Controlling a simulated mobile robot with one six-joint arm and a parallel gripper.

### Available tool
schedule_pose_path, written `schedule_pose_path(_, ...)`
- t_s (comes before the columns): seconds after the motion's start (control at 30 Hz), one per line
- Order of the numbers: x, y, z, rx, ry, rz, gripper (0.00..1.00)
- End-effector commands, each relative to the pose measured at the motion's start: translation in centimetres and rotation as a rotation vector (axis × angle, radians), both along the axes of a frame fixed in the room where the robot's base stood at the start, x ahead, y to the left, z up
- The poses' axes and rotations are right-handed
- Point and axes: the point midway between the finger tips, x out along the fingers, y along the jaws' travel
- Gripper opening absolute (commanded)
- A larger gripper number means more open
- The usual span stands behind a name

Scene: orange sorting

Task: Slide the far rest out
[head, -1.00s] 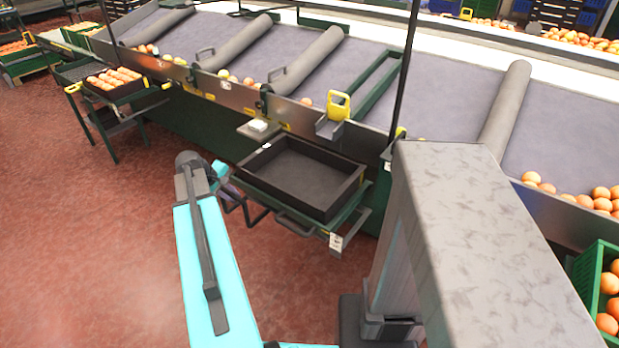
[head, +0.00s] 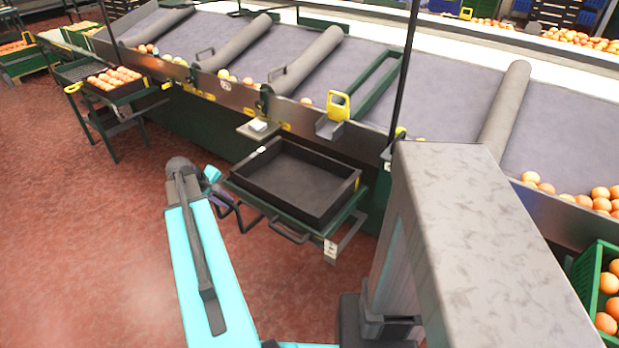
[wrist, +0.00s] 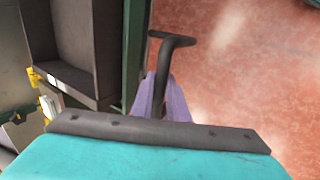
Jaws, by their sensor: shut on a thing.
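The rest is a green frame (head: 340,222) that sticks out from the sorting table and carries a black, empty tray (head: 318,215). A dark bent bar handle (wrist: 176,41) stands out from the rest's side in the wrist view. My gripper (wrist: 160,86), with purple fingers, is shut on this handle. In the head view my gripper is at the rest's left side, partly hidden behind my arm. A second dark handle (head: 289,232) on the rest's front is free. The tray's wall also shows in the wrist view (wrist: 75,88), beside the green edge.
Another stand (head: 115,118) with a tray of oranges is farther left along the table. A small ledge with a white item (head: 258,126) and a yellow-handled device (head: 338,106) are above the tray. A green crate (head: 590,275) is at right. The red floor at left is open.

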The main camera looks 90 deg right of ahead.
Motion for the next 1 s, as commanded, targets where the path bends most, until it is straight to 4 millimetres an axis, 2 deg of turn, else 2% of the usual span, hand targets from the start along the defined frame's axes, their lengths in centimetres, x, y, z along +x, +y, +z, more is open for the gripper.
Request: schedule_pose_path(1.0, 1.9, 2.8, 0.0, 0.000, -0.002, 0.002, 0.00)
